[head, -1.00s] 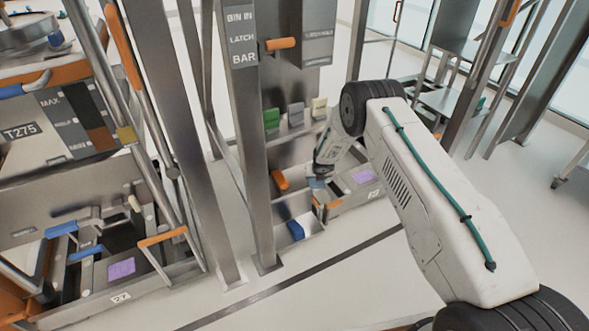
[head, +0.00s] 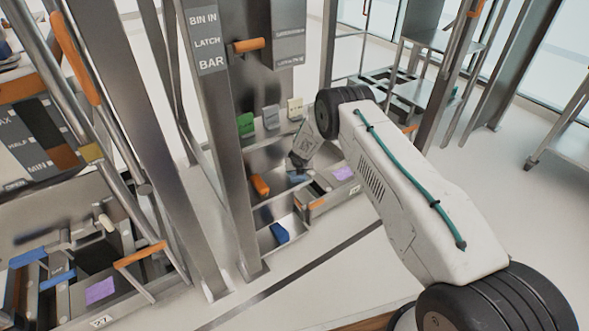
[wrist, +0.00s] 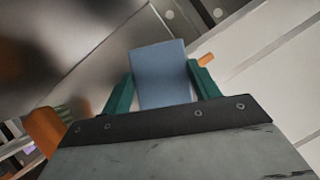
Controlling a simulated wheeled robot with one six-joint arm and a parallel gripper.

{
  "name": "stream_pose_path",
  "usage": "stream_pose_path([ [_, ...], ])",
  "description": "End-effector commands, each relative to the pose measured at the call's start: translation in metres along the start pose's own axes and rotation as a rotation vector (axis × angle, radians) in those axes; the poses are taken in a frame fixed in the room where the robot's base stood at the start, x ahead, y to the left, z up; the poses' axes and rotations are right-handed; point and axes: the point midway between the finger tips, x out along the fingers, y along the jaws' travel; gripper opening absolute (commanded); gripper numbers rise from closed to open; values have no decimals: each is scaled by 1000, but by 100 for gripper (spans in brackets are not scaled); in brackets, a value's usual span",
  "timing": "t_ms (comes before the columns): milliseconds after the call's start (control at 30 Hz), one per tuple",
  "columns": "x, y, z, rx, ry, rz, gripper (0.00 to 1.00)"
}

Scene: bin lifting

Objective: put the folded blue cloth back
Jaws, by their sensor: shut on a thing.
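The folded blue cloth (wrist: 160,76) is between the two green fingers of my gripper (wrist: 161,88) in the wrist view. It stands out past the fingertips and looks flat-faced and block-like. In the head view my gripper (head: 299,168) points down over the shelf unit, with a small bit of the blue cloth (head: 298,177) showing below it. My gripper is shut on the cloth. The fingers are too small to make out in the head view. I cannot tell whether the cloth touches the compartment under it.
Small bins with an orange handle (head: 260,186) and a blue item (head: 280,233) are left of and below my gripper. Green, grey and cream tags (head: 294,107) stand behind. A steel post (head: 217,130) rises at left. Open floor (head: 330,262) lies in front.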

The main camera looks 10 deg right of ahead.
Motion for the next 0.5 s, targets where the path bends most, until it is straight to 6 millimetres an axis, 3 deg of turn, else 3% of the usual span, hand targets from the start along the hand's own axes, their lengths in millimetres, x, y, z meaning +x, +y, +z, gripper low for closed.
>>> stream_pose_path([
  [133,0,17,1,-13,-6,10,43],
  [367,2,17,-1,-14,-5,10,43],
  [400,2,17,-1,-14,-5,10,66],
  [467,2,16,0,-13,-5,9,83],
  [500,2,16,0,-13,-5,9,83],
])
